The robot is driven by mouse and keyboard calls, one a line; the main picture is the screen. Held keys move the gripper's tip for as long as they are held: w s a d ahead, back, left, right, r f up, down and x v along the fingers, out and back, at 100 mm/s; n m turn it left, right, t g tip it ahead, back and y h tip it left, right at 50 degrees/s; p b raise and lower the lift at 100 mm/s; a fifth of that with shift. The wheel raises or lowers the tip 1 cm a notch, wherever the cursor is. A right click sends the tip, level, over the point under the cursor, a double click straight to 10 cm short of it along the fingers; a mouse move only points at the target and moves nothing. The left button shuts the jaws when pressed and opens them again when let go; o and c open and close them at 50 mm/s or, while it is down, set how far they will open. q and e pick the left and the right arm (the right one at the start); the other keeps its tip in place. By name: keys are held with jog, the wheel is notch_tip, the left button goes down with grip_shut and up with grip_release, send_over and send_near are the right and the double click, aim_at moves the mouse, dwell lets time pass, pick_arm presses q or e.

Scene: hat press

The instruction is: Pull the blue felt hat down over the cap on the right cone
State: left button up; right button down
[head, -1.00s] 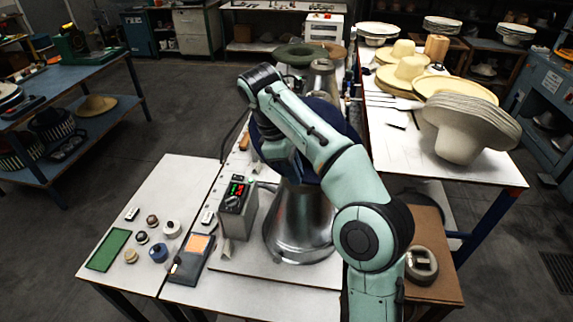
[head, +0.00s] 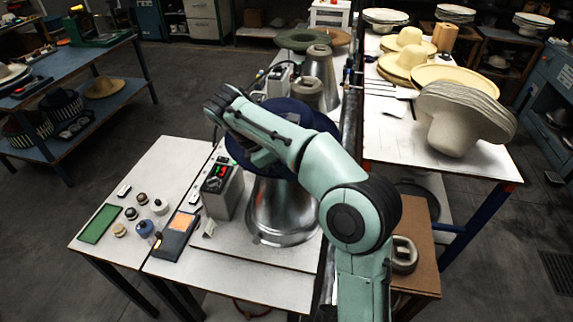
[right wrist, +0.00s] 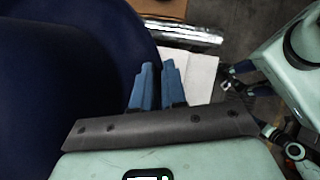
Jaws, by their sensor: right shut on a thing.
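The dark blue felt hat (head: 291,106) is over the upper part of the nearest shiny metal cone (head: 280,212) in the head view. My right arm crosses in front and covers much of the hat. In the right wrist view the hat (right wrist: 75,60) fills the left side. My right gripper (right wrist: 158,72) has its two blue fingers close together at the hat's brim edge, shut on it. The cap is hidden, so I cannot tell how far down over it the hat is. My left gripper is not in view.
A control box (head: 222,188) with lit displays stands left of the cone. Metal forms (head: 319,68) stand behind it. A side table at right holds stacked grey felt hat bodies (head: 465,112) and cream hats (head: 403,62). Small pots and a green mat (head: 99,224) lie front left.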

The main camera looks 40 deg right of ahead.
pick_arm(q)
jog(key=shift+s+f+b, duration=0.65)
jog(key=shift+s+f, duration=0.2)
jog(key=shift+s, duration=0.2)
pick_arm(e)
notch_tip(320, 180, down, 11)
jog(key=shift+f, duration=0.15)
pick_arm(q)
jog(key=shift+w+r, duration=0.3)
pick_arm(e)
jog(key=shift+f, duration=0.45)
dwell(0.8)
jog(key=c, duration=1.1)
grip_release()
